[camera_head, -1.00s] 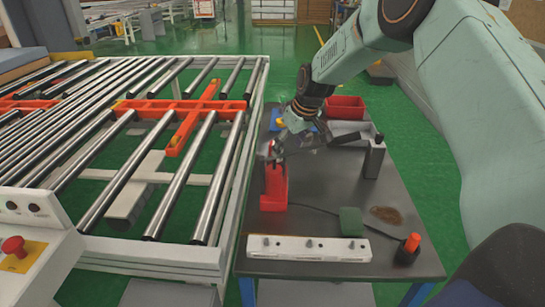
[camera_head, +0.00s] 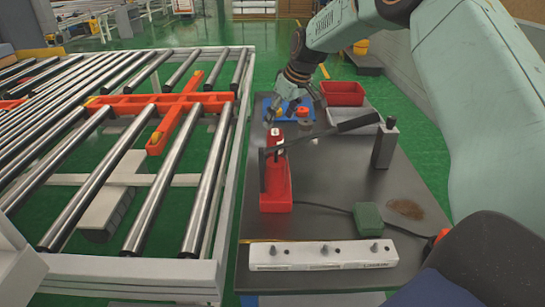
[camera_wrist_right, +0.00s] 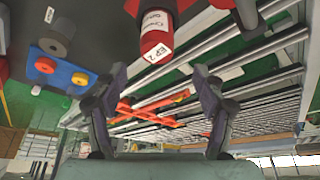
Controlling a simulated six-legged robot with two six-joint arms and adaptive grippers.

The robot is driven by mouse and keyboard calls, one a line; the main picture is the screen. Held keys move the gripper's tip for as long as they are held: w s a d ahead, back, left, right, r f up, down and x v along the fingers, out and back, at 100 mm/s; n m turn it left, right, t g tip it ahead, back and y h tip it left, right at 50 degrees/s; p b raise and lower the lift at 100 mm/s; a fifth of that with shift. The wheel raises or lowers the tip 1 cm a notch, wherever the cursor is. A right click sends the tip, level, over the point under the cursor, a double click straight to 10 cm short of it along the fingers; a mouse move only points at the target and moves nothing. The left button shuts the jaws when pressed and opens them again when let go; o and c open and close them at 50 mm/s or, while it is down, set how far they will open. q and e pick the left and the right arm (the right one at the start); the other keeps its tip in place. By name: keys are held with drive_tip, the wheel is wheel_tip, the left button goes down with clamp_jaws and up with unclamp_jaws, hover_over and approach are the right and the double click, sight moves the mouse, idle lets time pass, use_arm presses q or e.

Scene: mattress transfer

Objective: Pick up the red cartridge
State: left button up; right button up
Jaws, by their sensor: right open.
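The red cartridge (camera_wrist_right: 157,30) shows in the right wrist view as a red cylinder with white labels, one reading "EP2". In the head view a red and white piece, likely the same cartridge (camera_head: 277,138), stands at the top of a red holder (camera_head: 276,195) on the dark table. My right gripper (camera_head: 278,115) is just behind it in the head view. In the wrist view the gripper (camera_wrist_right: 159,76) is open and empty, its fingers apart, with the cartridge beyond and above the gap. My left gripper is not in view.
A dark bar (camera_head: 330,135) crosses beside the holder toward a grey post (camera_head: 385,145). A blue plate (camera_head: 310,110) with coloured knobs and a red bin (camera_head: 343,93) lie behind. A white rail (camera_head: 320,255) lies in front. A roller conveyor (camera_head: 140,150) is left.

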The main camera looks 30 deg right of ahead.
sight(276, 132)
drive_tip(key=shift+w+a+f, duration=0.1)
drive_tip(key=shift+a+f, duration=0.2)
drive_tip(key=shift+f, duration=0.1)
drive_tip(key=f, duration=0.1)
drive_tip(key=w+f, duration=0.1)
drive_tip(key=f, duration=0.1)
drive_tip(key=d+f, duration=0.1)
drive_tip(key=f, duration=0.1)
drive_tip(key=shift+w+f, duration=0.2)
drive_tip(key=shift+w, duration=0.05)
drive_tip(key=shift+w+a+f, duration=0.15)
drive_tip(key=shift+f, duration=0.15)
drive_tip(key=shift+w+a+f, duration=0.1)
drive_tip(key=shift+w+a, duration=0.05)
drive_tip(key=shift+a, duration=0.05)
drive_tip(key=shift+d, duration=0.2)
drive_tip(key=c, duration=0.3)
drive_tip(key=shift+a, duration=0.15)
drive_tip(key=c, duration=0.5)
clamp_jaws()
